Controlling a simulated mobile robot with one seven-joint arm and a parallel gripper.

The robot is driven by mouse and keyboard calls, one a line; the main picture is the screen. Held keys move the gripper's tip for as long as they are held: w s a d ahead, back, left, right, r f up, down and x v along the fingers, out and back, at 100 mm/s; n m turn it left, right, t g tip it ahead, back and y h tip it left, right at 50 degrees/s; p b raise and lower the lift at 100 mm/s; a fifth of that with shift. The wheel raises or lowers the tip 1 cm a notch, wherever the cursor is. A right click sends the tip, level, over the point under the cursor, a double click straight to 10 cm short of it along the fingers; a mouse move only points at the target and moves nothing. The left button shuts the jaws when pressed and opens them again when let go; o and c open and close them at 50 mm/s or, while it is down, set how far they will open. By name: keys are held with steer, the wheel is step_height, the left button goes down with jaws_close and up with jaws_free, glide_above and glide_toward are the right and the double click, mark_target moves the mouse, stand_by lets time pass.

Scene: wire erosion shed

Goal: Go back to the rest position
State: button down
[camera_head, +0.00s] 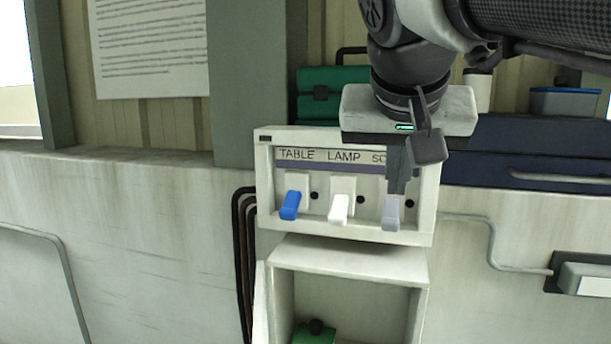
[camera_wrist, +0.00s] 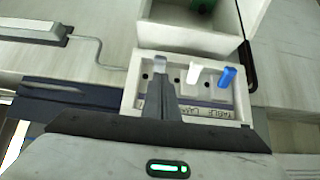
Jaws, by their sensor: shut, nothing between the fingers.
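My gripper (camera_head: 397,188) is shut and empty. It points down in front of the right part of a white switch panel (camera_head: 347,231). The panel has a blue lever (camera_head: 290,205) on the left, a white lever (camera_head: 338,208) in the middle and a grey lever (camera_head: 391,214) on the right. The labels read TABLE and LAMP; my gripper hides most of the third. In the wrist view, the shut fingers (camera_wrist: 161,84) end close to the grey lever (camera_wrist: 160,62); I cannot tell whether they touch. The white lever (camera_wrist: 194,73) and blue lever (camera_wrist: 228,77) are beside it.
An open white box (camera_head: 350,262) below the panel holds a green thing (camera_head: 314,333). A green case (camera_head: 318,93) and a dark blue case (camera_head: 540,148) stand behind on the ledge. Black cables (camera_head: 243,260) run down left of the panel.

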steer(key=s+f+n+g+y, duration=0.15)
steer(key=s+f, duration=0.45)
steer(key=f, duration=0.6)
steer(key=s+f+n+g+y, duration=0.15)
steer(key=s+f, duration=0.45)
steer(key=f, duration=0.6)
step_height(320, 180, up, 15)
steer(key=p, duration=1.5)
steer(key=shift+a+n+p, duration=0.2)
steer(key=shift+n+p, duration=0.1)
